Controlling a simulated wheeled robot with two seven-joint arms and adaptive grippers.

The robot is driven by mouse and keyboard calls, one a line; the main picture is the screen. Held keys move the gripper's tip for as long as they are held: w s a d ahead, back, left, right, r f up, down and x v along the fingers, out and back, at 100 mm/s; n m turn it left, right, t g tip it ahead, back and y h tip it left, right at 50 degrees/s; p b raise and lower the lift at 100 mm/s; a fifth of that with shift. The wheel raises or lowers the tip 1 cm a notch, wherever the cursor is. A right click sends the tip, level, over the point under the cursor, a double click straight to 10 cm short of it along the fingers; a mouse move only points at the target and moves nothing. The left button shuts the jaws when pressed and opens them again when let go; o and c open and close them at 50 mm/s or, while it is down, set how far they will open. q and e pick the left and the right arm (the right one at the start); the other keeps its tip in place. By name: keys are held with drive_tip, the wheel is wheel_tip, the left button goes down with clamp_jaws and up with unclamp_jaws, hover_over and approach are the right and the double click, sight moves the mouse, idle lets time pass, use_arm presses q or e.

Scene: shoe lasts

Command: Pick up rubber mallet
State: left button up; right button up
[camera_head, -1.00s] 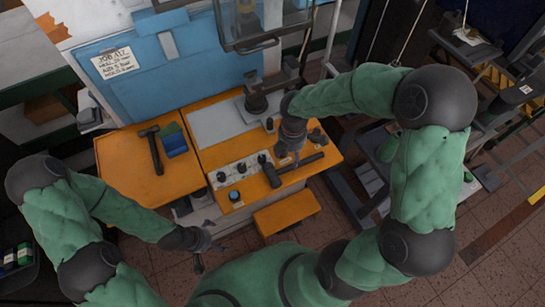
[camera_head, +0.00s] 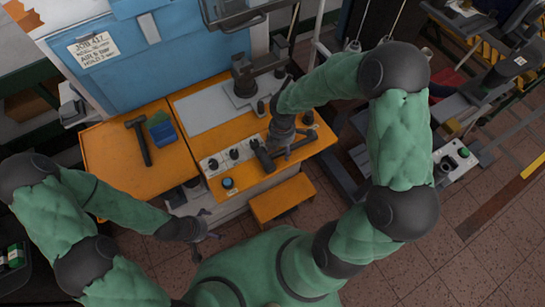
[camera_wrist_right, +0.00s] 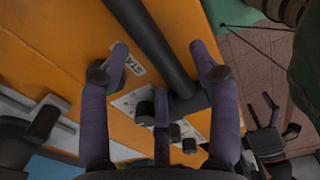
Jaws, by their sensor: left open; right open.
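A black mallet (camera_head: 263,157) lies on the right orange bench top near its front edge, with its handle pointing right. In the right wrist view, its dark handle (camera_wrist_right: 155,42) runs diagonally between my fingers to the head (camera_wrist_right: 188,105). My right gripper (camera_head: 287,151) is open and over the handle, close to the head; its purple fingers (camera_wrist_right: 161,62) stand on either side of the handle. Whether they touch it I cannot tell. A second hammer-like tool (camera_head: 141,143) lies on the left orange top. My left gripper (camera_head: 208,225) is open and empty, in front of the bench.
A grey plate (camera_head: 208,110) and a dark clamp-like device (camera_head: 245,80) are behind. A blue block (camera_head: 163,131) sits by the second tool. An orange step (camera_head: 282,197) stands in front.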

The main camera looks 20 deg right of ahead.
drive_tip(key=shift+f, duration=0.7)
clamp_jaws()
drive_tip(key=shift+r, duration=0.15)
